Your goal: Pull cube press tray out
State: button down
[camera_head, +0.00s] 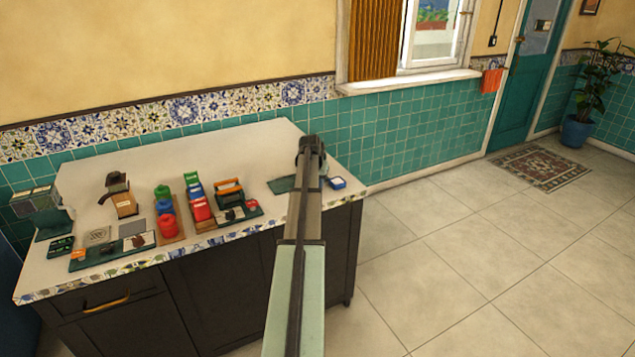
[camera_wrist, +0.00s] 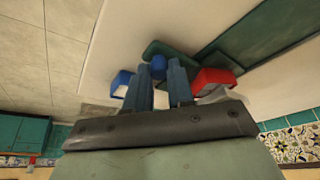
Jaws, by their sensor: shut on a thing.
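My gripper (camera_head: 311,150) is over the right end of the counter in the head view, and the arm hides much of what is below it. In the wrist view the two fingers of my gripper (camera_wrist: 160,80) are shut on a round blue knob (camera_wrist: 157,67). A dark green plate (camera_wrist: 165,50) lies just beyond the knob; a green plate (camera_head: 282,185) also shows left of the arm in the head view. A blue piece (camera_wrist: 122,82) is left of the fingers and a red piece (camera_wrist: 215,78) is right of them. I cannot tell which part is the cube press tray.
A small blue-rimmed box (camera_head: 337,182) sits right of the arm near the counter's right edge. Red, green and blue canisters (camera_head: 168,226) and an orange-handled device (camera_head: 229,190) stand further left. The white counter (camera_head: 225,150) is clear at the back.

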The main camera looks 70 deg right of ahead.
jog(key=w+a, duration=0.7)
jog(key=shift+w+a, duration=0.1)
jog(key=shift+a, duration=0.1)
jog(key=c, duration=1)
grip_release()
jog(key=v, duration=1.3)
jog(key=shift+a+r, duration=0.15)
jog(key=shift+r, duration=0.2)
